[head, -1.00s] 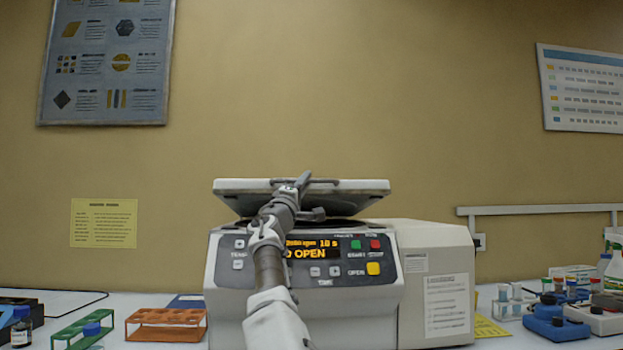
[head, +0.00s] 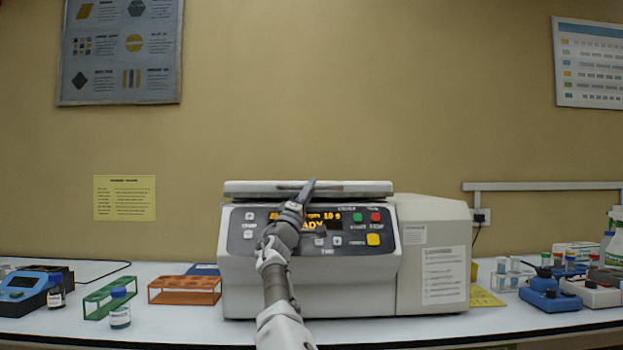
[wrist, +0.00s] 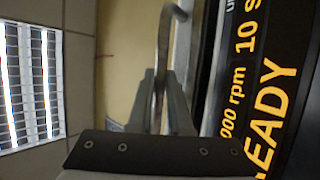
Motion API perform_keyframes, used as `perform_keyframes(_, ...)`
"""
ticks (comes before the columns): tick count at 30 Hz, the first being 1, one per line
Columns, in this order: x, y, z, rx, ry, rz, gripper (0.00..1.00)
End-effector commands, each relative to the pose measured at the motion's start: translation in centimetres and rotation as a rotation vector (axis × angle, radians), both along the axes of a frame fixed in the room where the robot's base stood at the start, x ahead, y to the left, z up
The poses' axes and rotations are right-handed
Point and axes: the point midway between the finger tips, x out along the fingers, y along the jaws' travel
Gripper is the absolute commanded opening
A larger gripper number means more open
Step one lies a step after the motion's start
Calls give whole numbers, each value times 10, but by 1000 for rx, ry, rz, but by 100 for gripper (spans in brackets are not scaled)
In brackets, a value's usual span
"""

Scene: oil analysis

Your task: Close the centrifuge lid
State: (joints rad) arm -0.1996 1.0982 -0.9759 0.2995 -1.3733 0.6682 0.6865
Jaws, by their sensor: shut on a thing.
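The centrifuge (head: 310,285) stands on the bench in the middle of the head view. Its lid (head: 350,188) lies level and flat on top of the body. The display (head: 325,219) reads READY, partly hidden by my arm; the wrist view also shows READY on the display (wrist: 262,110). My gripper (head: 308,190) is at the lid's front edge, in front of the panel. In the wrist view my gripper (wrist: 160,98) is shut on a thin grey bar, the lid handle (wrist: 164,45), which has a curved end.
An orange rack (head: 184,291), a green rack (head: 108,297) and a small bottle (head: 120,308) stand to the left. A blue device (head: 551,299) and tube racks stand to the right. The bench front is mostly clear.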

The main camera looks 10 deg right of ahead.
Motion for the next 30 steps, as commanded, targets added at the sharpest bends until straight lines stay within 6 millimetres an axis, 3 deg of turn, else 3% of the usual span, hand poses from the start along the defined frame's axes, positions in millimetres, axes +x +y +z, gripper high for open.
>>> perform_keyframes(3,7,-2,-11,1,7,3,0)
perform_keyframes(19,8,-3,-17,3,1,3,0)
perform_keyframes(20,8,-3,-17,3,1,3,19)
perform_keyframes(22,9,-2,-17,3,1,3,30)
perform_keyframes(30,8,0,-17,1,2,6,30)
